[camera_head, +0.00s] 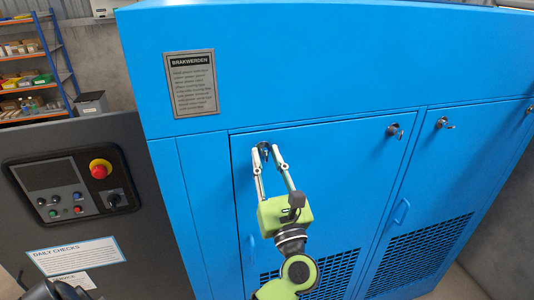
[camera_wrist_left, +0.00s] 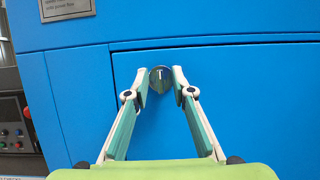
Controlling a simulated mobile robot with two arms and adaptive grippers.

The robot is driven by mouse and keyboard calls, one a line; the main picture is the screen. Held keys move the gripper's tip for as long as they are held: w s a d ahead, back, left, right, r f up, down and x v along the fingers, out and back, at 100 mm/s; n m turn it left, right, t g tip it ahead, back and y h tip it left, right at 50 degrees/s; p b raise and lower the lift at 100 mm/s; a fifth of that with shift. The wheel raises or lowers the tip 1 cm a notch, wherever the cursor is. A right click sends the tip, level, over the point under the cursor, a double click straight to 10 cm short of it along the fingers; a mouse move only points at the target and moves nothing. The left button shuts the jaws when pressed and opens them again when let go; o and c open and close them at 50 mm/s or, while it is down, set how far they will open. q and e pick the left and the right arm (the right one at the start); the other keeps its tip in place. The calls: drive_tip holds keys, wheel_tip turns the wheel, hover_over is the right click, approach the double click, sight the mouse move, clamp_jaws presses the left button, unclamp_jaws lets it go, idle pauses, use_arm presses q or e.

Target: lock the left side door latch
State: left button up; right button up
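The blue cabinet's left side door (camera_head: 320,190) is closed, with a small dark round latch (camera_head: 264,147) near its upper left corner. In the left wrist view the latch (camera_wrist_left: 160,77) is a round metal knob with a raised grip that stands about upright. My left gripper (camera_head: 267,150) is at the latch, its two fingers on either side of the knob. In the left wrist view its fingertips (camera_wrist_left: 160,79) are apart, with the knob between them; whether they touch it is hard to tell. My right gripper is not in view.
Two more latches (camera_head: 394,131) and (camera_head: 444,123) sit along the upper edge of the doors to the right. A dark control panel (camera_head: 75,185) with a red button stands at left. A shelf (camera_head: 32,70) is behind it.

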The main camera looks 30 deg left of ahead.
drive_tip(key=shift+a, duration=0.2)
use_arm(q)
drive_tip(key=shift+d, duration=0.1)
clamp_jaws()
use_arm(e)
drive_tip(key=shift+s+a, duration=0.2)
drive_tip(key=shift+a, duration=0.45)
